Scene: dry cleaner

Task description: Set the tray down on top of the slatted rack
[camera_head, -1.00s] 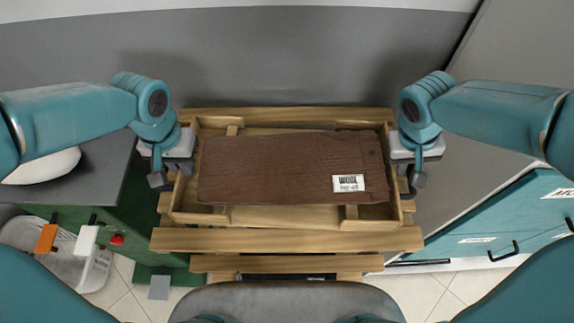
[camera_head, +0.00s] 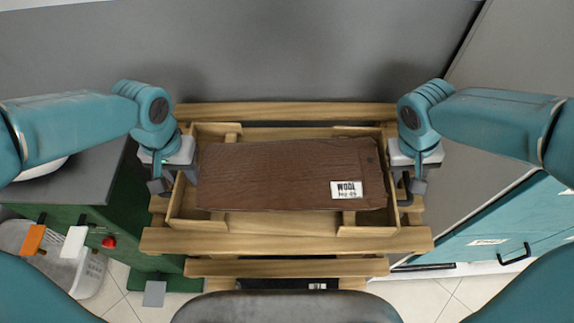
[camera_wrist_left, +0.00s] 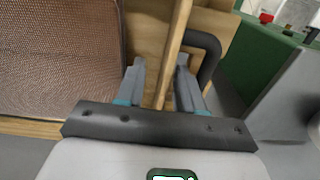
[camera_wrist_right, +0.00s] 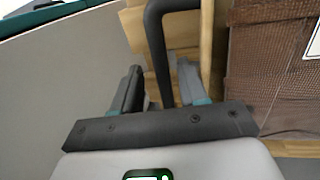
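The tray (camera_head: 285,231) is a shallow wooden box with a black handle at each end. It is level over the slatted rack (camera_head: 287,240); whether its underside touches the slats is hidden. A folded brown garment (camera_head: 280,175) with a white WOOL label lies in it. My left gripper (camera_wrist_left: 160,75) is at the tray's left end, its fingers apart on either side of the wooden end wall, with the handle beside the right finger. My right gripper (camera_wrist_right: 165,80) is at the right end, its fingers apart on either side of the black handle (camera_wrist_right: 160,60), with gaps visible.
A green cabinet (camera_head: 135,225) with a grey top stands left of the rack. A white basket (camera_head: 75,270) is on the floor at lower left. Teal drawers (camera_head: 490,240) with black handles are at right. A grey surface lies behind the rack.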

